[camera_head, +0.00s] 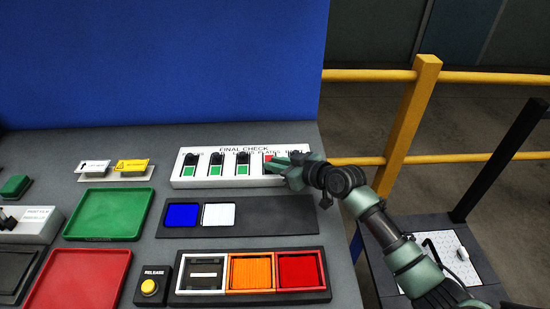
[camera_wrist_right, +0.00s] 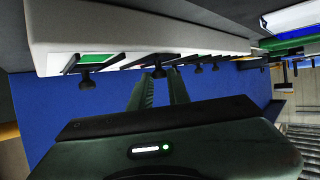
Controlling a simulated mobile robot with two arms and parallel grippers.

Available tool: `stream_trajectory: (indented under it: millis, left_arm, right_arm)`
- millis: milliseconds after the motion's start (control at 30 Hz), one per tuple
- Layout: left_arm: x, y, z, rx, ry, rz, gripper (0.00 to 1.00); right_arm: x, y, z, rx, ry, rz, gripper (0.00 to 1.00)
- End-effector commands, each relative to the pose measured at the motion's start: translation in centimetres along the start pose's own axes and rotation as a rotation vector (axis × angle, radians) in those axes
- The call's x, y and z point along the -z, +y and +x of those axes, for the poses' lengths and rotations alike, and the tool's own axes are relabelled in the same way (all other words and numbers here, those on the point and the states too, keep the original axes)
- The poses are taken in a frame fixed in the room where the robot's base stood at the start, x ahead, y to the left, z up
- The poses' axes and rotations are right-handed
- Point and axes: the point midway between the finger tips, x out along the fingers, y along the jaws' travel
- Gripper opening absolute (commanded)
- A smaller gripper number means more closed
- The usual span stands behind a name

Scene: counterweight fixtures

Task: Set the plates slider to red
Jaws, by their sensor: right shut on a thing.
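The white FINAL CHECK panel (camera_head: 178,170) holds a row of sliders with black knobs. The plates slider (camera_head: 268,156) is toward the right end and shows red at its top, with its knob hidden by my gripper. The three sliders to its left have their knobs at the top and green showing below. My right gripper (camera_head: 277,163) is shut at the plates slider, on its knob as far as I can tell. In the right wrist view, its fingers (camera_wrist_right: 162,76) reach up to the row of knobs. My left gripper is out of view.
In front of the panel lies a dark tray (camera_head: 280,217) with blue and white pieces. Nearer are a red-orange-white bin row (camera_head: 253,297), a yellow release button (camera_head: 149,287), and green (camera_head: 108,214) and red (camera_head: 78,281) trays. A yellow railing (camera_head: 408,125) stands at right.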

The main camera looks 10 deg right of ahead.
Motion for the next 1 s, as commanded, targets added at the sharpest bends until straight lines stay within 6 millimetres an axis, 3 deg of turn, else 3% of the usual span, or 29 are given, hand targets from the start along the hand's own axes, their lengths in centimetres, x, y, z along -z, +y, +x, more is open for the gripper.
stream_trajectory:
  millis: [167,200,267,667,1000]
  left_arm:
    - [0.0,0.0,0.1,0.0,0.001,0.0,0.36]
    - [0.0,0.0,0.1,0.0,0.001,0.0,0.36]
    - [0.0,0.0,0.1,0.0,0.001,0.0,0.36]
    - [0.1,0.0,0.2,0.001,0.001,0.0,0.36]
    - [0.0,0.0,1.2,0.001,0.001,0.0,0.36]
  right_arm:
    - [-0.2,-0.2,0.1,0.006,-0.005,0.002,0.0]
    - [-0.2,-0.3,0.1,0.007,-0.005,0.002,0.22]
    - [-0.2,-0.3,0.1,0.007,-0.005,0.002,0.36]
    - [-0.2,-0.1,-0.5,0.004,-0.004,0.0,0.36]
    - [-0.4,-0.2,-5.8,0.005,-0.004,-0.001,0.36]
